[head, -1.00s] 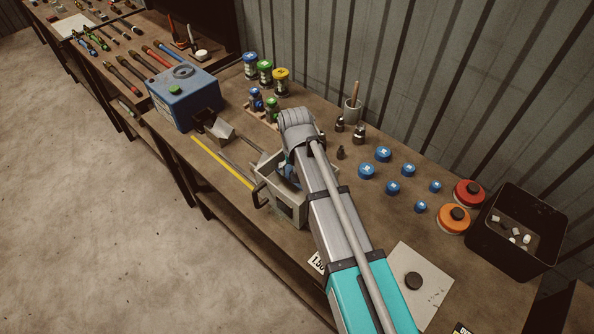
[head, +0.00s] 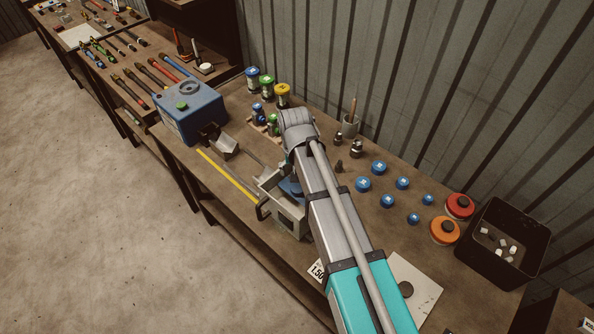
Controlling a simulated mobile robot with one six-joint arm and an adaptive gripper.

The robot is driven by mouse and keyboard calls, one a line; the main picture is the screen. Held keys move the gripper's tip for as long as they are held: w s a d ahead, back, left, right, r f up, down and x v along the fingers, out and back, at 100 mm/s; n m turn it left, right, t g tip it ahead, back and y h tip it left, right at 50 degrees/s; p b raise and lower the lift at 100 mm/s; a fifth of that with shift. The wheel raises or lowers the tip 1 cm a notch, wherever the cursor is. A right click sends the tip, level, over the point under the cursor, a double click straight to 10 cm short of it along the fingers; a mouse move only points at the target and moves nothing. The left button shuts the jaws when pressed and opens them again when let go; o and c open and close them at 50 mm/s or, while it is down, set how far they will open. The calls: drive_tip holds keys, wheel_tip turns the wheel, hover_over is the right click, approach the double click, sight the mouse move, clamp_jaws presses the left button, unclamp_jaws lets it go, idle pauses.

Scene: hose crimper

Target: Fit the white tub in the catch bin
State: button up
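A pale grey, open box (head: 291,222) with a dark handle on its left side stands on the bench, partly hidden under my arm. I cannot tell for sure whether it is the white tub or the catch bin. A black open bin (head: 541,243) with several small white pieces in it stands at the right end of the bench. No other clear white tub shows. My gripper is hidden behind my own arm, which reaches down over the grey box, so its fingers and anything in them cannot be seen.
A blue machine (head: 191,113) stands left, with a yellow strip (head: 228,176) in front. Blue caps (head: 379,168) and orange and red round containers (head: 445,231) lie to the right, near a pale plate (head: 421,283).

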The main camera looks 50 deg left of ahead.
drive_tip(key=shift+r+p, duration=1.65)
drive_tip(key=shift+r, duration=0.35)
drive_tip(key=w+d+m, duration=0.3)
drive_tip(key=w+d, duration=0.8)
drive_tip(key=d, duration=0.4)
drive_tip(key=w+d+m, duration=0.2)
drive_tip(key=w+d, duration=1)
drive_tip(key=d, duration=0.2)
drive_tip(key=d+m, duration=0.6)
drive_tip(key=d, duration=3)
drive_tip(key=shift+w, duration=0.45)
wheel_tip(320, 180, down, 12)
drive_tip(key=b, duration=1.2)
